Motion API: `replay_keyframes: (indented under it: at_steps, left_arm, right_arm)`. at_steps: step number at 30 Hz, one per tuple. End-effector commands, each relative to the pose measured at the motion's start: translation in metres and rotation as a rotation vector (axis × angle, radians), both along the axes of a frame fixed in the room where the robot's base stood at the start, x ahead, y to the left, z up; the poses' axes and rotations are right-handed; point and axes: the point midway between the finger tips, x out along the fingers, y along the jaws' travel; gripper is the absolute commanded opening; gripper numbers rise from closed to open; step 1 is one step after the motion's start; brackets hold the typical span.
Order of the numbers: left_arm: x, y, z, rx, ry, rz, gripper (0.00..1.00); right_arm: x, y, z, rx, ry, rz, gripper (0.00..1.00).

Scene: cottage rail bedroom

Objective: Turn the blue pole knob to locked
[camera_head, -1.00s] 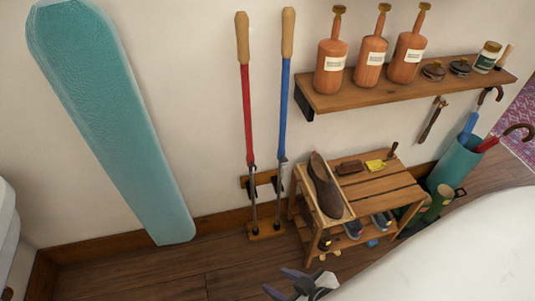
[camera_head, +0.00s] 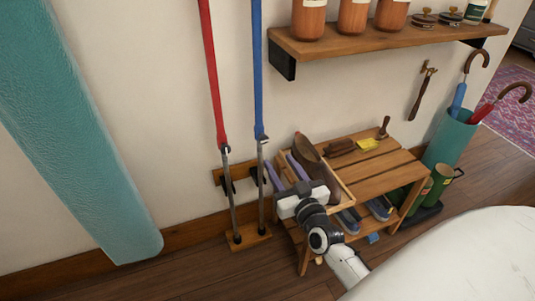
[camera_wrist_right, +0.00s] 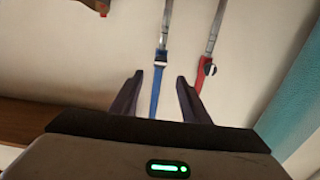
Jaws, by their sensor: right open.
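The blue pole (camera_head: 257,85) stands against the wall, with a blue collar (camera_head: 261,137) where it meets its metal lower shaft. The collar also shows in the right wrist view (camera_wrist_right: 160,58); the knob's setting is too small to read. My right gripper (camera_head: 282,168) is open and empty, just right of the blue pole and a little below the collar in the head view. In the right wrist view the blue pole lines up between the two fingertips (camera_wrist_right: 160,76), apart from both, with the collar just past them. My left gripper is not in view.
The red pole (camera_head: 213,80) stands left of the blue one in the same wooden holder (camera_head: 250,238). A slatted wooden shoe bench (camera_head: 375,165) is close on the right. A wall shelf (camera_head: 390,42) with bottles is above. A teal board (camera_head: 75,140) leans at left.

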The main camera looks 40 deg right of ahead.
Motion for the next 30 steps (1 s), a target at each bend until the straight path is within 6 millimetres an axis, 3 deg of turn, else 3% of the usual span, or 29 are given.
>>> replay_keyframes:
  at_steps: [15, 28, 30]
  left_arm:
    - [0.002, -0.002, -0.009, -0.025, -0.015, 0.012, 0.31]
    - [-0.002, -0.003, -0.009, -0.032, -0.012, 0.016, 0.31]
    - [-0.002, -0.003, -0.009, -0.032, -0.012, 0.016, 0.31]
  right_arm:
    - [0.083, -0.020, 0.000, 0.000, -0.001, 0.001, 0.42]
    - [0.095, -0.023, 0.001, -0.001, 0.001, 0.002, 0.42]
    - [0.094, -0.023, 0.001, -0.001, 0.001, 0.002, 0.34]
